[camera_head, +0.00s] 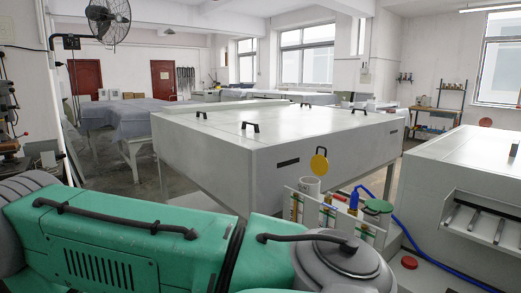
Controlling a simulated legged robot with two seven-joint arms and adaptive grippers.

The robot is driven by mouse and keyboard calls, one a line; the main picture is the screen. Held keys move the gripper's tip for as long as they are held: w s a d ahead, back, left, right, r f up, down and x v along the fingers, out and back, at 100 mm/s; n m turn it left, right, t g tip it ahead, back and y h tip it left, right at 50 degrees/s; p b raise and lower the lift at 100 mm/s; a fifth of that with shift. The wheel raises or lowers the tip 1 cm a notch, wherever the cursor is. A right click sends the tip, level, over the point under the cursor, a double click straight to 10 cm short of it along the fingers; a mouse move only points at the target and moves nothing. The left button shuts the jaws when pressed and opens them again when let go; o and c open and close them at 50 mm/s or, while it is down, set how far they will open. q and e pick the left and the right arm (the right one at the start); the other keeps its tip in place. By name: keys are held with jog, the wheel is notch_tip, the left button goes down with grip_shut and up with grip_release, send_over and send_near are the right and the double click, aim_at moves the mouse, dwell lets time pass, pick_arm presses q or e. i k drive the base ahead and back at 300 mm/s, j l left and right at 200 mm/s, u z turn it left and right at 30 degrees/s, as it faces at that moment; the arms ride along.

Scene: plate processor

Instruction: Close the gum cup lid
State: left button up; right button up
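A round yellow disc (319,162), which looks like the gum cup lid, stands upright on edge at the near side of the large white machine. A small dark knob or tab shows at its top. A white cup (310,185) is just below and left of it. The disc is not lying over the cup's mouth. I cannot tell how the disc is joined to the cup. Neither of my grippers is in view.
A green round lid (377,207), a blue bottle (354,199) and a blue hose (408,237) are right of the cup. The large white machine (280,150) is behind. Another white unit (450,180) stands at right. A red round cap (409,262) lies at lower right.

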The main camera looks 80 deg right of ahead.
aim_at(319, 164)
jog(key=z, duration=3.05)
